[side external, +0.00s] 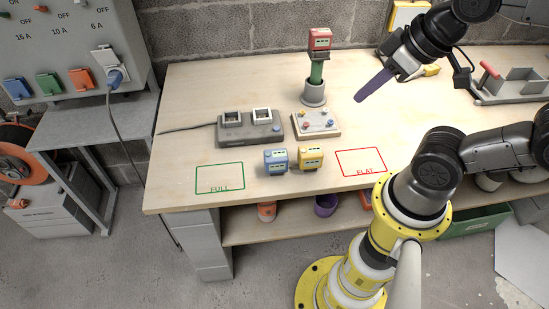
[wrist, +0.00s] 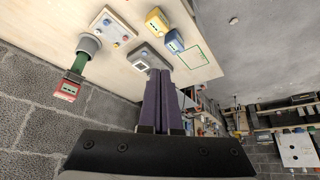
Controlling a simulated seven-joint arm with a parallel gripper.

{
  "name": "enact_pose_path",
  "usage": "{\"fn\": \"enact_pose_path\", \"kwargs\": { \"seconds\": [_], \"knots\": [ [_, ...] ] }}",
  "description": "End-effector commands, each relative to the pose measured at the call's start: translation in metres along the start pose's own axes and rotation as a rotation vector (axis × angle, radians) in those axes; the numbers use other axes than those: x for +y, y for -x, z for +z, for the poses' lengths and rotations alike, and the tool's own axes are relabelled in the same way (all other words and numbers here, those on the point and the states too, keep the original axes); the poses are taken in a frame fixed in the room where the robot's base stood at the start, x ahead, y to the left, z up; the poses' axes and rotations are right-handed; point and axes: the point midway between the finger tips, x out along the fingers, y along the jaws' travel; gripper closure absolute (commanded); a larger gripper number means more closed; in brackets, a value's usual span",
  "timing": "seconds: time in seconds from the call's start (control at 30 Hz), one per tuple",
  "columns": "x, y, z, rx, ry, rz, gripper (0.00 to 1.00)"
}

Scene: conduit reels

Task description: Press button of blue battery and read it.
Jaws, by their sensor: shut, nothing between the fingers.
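The blue battery (side external: 276,161) stands near the table's front edge, between the green FULL outline (side external: 220,178) and the yellow battery (side external: 311,157). It also shows in the wrist view (wrist: 174,41), beyond my fingertips. Its button is too small to make out clearly. My gripper (side external: 359,98) has long purple fingers, shut and empty. It is in the air over the right half of the table, well apart from the blue battery, up and to its right in the side view. In the wrist view the fingers (wrist: 157,73) lie side by side and cover part of the charger.
A grey two-bay charger (side external: 249,139) with a cable stands behind the blue battery. Right of it is a plate with coloured knobs (side external: 316,123). A green tool (side external: 317,73) topped by a red battery (side external: 320,39) stands in a grey holder. A red FLAT outline (side external: 360,162) is empty.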

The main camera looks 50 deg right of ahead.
Motion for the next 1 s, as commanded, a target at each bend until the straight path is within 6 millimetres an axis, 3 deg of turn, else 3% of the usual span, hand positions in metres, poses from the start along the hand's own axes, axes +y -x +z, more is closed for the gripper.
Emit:
{"fn": "enact_pose_path", "kwargs": {
  "seconds": [0.17,0.33,0.6,0.8,1.0],
  "knots": [
    [-0.009,0.002,-0.030,0.138,0.150,-0.031,1.00],
    [-0.026,-0.004,-0.079,0.328,0.313,-0.067,1.00],
    [-0.039,-0.040,-0.140,0.514,0.487,-0.003,1.00],
    [-0.036,-0.097,-0.149,0.478,0.581,0.135,1.00],
    [-0.040,-0.155,-0.118,0.328,0.639,0.201,1.00]
  ]
}}
